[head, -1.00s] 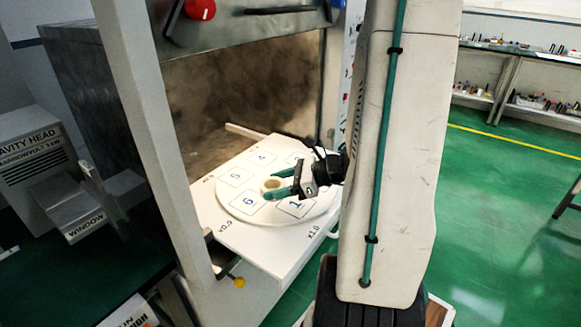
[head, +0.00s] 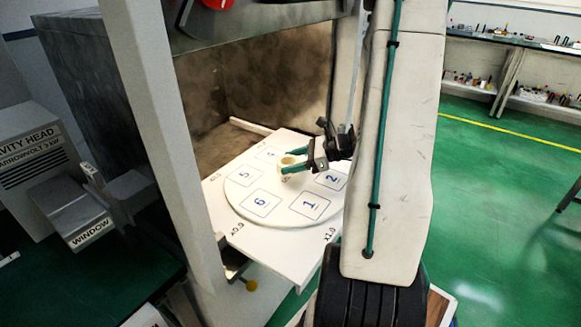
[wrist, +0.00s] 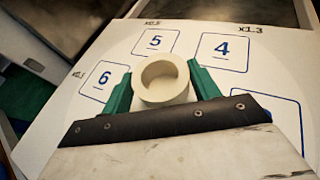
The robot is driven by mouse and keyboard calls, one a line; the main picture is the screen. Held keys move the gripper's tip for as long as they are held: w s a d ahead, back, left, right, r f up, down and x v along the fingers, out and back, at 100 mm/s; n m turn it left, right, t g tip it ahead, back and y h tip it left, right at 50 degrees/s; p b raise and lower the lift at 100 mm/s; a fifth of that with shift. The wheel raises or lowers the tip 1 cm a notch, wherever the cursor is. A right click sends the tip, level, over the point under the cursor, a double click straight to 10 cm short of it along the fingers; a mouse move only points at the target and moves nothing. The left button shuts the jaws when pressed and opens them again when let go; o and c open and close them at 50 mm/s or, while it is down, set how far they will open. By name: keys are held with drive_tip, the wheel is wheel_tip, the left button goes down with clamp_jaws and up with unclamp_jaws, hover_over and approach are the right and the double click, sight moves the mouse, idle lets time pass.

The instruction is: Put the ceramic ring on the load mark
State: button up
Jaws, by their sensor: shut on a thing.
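The ceramic ring (head: 287,160) is a short cream cylinder with a round hole, held upright. In the wrist view the ring (wrist: 162,82) sits between the two green fingers of my gripper (wrist: 162,90), which is shut on its sides. In the head view my gripper (head: 287,165) reaches in from the right over the white round turntable (head: 245,211). The ring is over the rear part of the plate, near square 4. I cannot tell whether it touches the plate. Numbered squares are printed on the plate; squares 1, 2, 5 and 6 show clearly. I cannot tell which mark is the load mark.
The turntable lies on a white board (head: 291,255) that extends from a dark open cavity (head: 270,85). A pale post (head: 150,120) stands to the left. Green floor is open at the right.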

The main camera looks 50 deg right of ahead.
drive_tip(key=shift+s+d+f, duration=0.1)
drive_tip(key=shift+s+f, duration=0.1)
drive_tip(key=shift+f, duration=0.6)
drive_tip(key=shift+w+a+f, duration=0.15)
drive_tip(key=shift+a+f, duration=0.05)
drive_tip(key=shift+f, duration=0.2)
drive_tip(key=o, duration=1.1)
drive_tip(key=shift+f, duration=0.15)
drive_tip(key=shift+c, duration=0.2)
